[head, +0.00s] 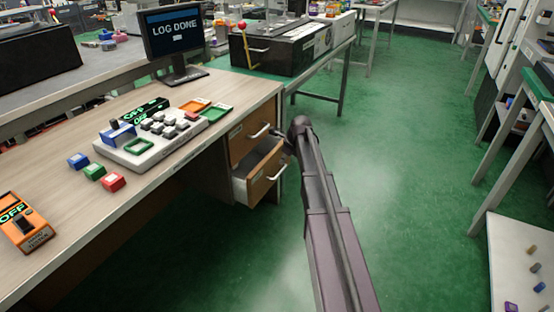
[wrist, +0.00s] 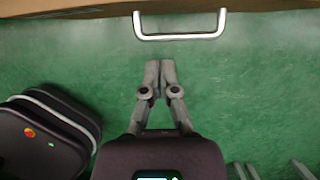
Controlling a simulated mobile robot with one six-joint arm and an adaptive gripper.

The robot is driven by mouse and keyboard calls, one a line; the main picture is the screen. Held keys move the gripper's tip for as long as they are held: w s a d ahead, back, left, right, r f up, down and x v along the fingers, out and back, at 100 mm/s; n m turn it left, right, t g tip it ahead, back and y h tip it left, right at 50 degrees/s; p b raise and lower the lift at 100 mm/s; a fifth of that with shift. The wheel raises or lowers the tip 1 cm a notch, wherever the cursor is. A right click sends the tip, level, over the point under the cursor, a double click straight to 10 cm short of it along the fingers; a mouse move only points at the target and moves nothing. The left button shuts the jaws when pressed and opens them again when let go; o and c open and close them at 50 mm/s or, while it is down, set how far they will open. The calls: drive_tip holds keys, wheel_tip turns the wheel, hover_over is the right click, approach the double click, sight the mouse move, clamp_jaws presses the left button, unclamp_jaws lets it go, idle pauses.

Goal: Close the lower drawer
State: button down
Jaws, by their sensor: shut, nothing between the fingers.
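The lower drawer (head: 264,176) of the wooden desk is pulled out, its pale inside showing from above and its silver handle (head: 277,172) facing right. The upper drawer (head: 247,137) above it looks shut. In the wrist view, a silver bar handle (wrist: 180,36) on a brown drawer front (wrist: 70,11) is at the top edge; I cannot tell for sure which drawer it is. My gripper (wrist: 160,63) is shut and empty, its fingertips a short way from that handle, apart from it. In the head view my gripper is mostly hidden by my arm, close to the drawers.
The desk top (head: 60,205) holds a button panel (head: 150,138), coloured blocks, an orange switch box (head: 24,222) and a monitor (head: 174,40). A metal-legged table (head: 336,75) stands behind the drawers. The green floor (head: 410,160) to the right is clear.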

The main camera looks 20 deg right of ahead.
drive_tip(key=p+v, duration=0.8)
drive_tip(key=v, duration=0.1)
drive_tip(key=shift+r, duration=0.2)
drive_tip(key=shift+f, duration=0.1)
idle(0.5)
drive_tip(key=d+t+y+b, duration=0.1)
drive_tip(key=b, duration=0.1)
drive_tip(key=d+f+t+y+b, duration=0.1)
drive_tip(key=d+b, duration=0.1)
drive_tip(key=s+d+f+t+y+b, duration=0.1)
drive_tip(key=d+b, duration=0.1)
drive_tip(key=shift+f, duration=0.1)
drive_tip(key=shift+w+a+f+b, duration=0.1)
drive_tip(key=shift+b, duration=0.25)
